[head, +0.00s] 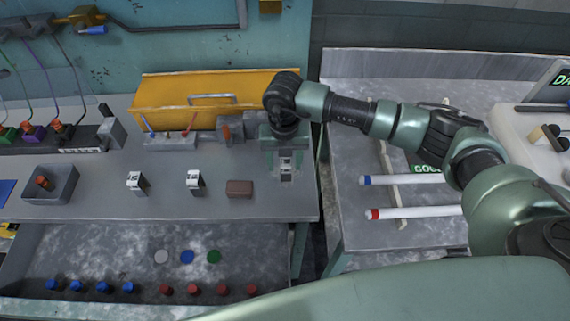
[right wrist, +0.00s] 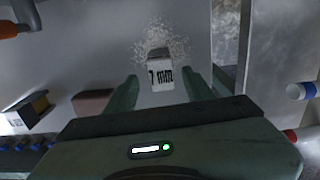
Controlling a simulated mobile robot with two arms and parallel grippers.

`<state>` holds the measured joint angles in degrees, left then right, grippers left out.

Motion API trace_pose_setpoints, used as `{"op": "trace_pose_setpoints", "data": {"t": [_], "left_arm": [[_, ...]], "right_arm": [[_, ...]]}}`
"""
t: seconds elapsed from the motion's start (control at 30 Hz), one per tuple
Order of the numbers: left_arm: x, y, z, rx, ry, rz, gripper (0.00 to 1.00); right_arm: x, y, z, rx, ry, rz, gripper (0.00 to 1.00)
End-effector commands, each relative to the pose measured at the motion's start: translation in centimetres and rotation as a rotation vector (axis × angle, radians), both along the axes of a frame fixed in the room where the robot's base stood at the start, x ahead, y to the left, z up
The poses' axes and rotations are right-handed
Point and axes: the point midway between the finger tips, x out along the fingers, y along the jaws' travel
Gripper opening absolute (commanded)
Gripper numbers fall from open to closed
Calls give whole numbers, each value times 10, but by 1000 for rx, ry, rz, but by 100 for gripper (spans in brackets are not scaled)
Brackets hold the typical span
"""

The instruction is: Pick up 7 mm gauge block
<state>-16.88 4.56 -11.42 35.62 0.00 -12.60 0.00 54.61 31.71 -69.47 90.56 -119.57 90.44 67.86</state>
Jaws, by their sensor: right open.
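The gauge block (right wrist: 160,76), a small pale block whose label appears to read 7 mm, stands on the grey bench in the right wrist view. My right gripper (right wrist: 161,88) is open, with one finger on each side of the block and visible gaps between. In the head view the right gripper (head: 285,160) points down over the block (head: 286,175) near the bench's right end. Two similar small blocks, one at left (head: 137,182) and one nearer (head: 194,181), stand to its left. My left gripper is not in view.
A brown block (head: 239,188) lies left of the gripper. A yellow toolbox (head: 205,92) stands behind. A grey bin (head: 52,186) sits at the left.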

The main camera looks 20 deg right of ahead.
Motion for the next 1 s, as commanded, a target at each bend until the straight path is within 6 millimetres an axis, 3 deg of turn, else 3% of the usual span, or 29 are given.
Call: {"op": "trace_pose_setpoints", "data": {"t": [0.13, 0.3, 0.57, 0.7, 0.77, 1.0], "left_arm": [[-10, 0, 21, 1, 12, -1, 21], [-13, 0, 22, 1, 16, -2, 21], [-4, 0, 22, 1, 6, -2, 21], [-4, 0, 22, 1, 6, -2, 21], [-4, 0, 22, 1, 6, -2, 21], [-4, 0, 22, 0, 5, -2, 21]], "right_arm": [[-1, -4, -18, -1, 4, -1, 53], [0, -3, -40, 1, 2, 0, 53], [0, -3, -43, 2, -1, 1, 53], [0, -3, -43, 2, -1, 1, 14], [0, -3, -43, 2, -1, 1, 0], [0, -3, -43, 2, -1, 0, 0]]}}
